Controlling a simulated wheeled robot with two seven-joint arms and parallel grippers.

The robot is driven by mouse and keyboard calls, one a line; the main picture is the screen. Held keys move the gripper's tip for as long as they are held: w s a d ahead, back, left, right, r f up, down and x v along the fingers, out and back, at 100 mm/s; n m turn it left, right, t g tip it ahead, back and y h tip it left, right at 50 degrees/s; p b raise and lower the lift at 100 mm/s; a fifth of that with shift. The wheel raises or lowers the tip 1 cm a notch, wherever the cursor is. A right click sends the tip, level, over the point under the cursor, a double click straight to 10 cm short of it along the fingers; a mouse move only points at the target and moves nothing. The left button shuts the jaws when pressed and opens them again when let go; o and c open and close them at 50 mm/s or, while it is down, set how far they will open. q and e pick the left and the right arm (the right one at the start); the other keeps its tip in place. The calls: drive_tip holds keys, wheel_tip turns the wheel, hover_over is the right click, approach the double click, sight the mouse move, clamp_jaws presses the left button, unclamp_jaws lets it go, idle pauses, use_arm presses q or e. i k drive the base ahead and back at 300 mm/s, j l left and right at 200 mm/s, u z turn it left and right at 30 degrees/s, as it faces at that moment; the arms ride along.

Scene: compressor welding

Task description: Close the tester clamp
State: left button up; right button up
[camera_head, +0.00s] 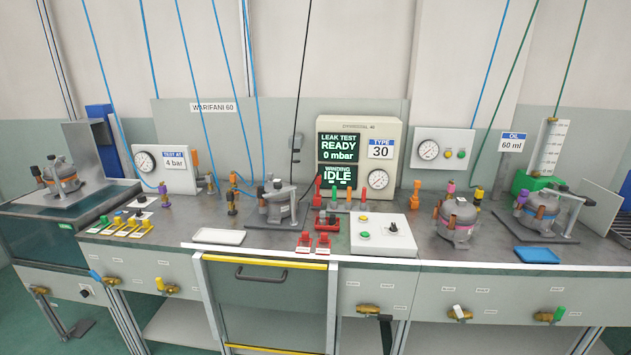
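The tester (394,133) stands at the back centre; its screens read "LEAK TEST READY 0 mbar" and "WINDING IDLE", beside "TYPE 30". A small red and black fixture (326,222) sits on the bench in front of it, and two red pieces (305,243) lie just nearer the front edge. Which part is the tester clamp, and whether it is open, is too small to tell. A grey compressor (279,203) stands on a dark plate left of the fixture, with metal bars around it. Neither of my grippers is in view.
A control box (383,236) with a green button and black knob stands right of the fixture. A white tray (218,237) lies to the left. More compressors (457,219) stand at right and far left. Hoses hang from above. A yellow-edged frame (265,261) is at the front.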

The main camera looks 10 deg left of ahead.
sight(277, 185)
drive_tip(key=i+l+u, duration=0.15)
drive_tip(key=i+l, duration=0.65)
